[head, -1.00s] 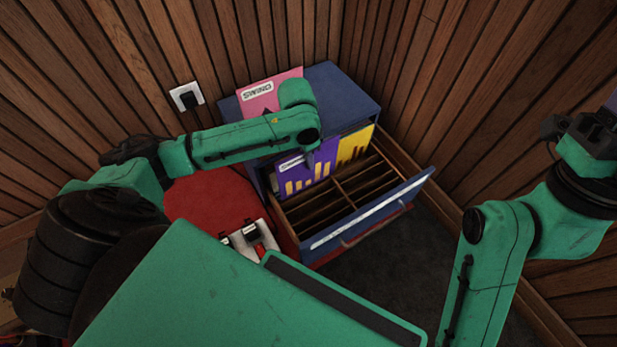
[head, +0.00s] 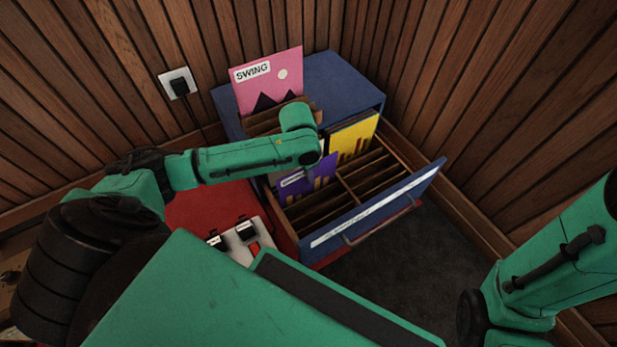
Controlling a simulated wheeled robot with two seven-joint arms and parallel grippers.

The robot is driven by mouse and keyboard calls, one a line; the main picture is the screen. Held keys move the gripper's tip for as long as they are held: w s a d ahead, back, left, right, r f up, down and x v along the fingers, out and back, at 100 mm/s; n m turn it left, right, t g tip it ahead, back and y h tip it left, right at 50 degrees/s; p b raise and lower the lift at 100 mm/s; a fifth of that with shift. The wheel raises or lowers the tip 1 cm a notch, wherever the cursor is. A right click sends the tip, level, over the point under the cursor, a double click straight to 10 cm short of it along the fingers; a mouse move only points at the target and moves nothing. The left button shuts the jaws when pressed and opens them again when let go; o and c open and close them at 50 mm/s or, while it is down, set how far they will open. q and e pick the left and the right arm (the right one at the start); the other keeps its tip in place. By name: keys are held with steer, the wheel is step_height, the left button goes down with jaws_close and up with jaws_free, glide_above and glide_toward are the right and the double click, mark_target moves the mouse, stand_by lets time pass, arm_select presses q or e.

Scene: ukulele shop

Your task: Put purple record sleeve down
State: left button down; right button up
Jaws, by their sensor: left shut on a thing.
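The purple record sleeve (head: 322,172) with yellow bars stands at the left side of the open drawer, its lower part down inside behind the drawer's wall. My left gripper (head: 308,172) is at the sleeve's top, shut on it; its fingers are mostly hidden by my own wrist. The blue drawer (head: 375,212) is pulled out of the blue cabinet (head: 345,80) and has wooden dividers. A yellow sleeve (head: 352,138) stands at the back of the drawer. My right arm comes in at the right, with its gripper out of the picture.
A pink "SWING" sleeve (head: 268,80) stands in a wooden holder (head: 262,122) on the cabinet top. A red surface (head: 205,205) with a small white device (head: 243,238) is left of the drawer. Several front slots are empty. Wood-slat walls close in behind and at the right.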

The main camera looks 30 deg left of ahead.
arm_select(q)
steer(key=shift+f+p, duration=0.3)
steer(key=shift+f, duration=0.15)
steer(key=c, duration=1)
jaws_free()
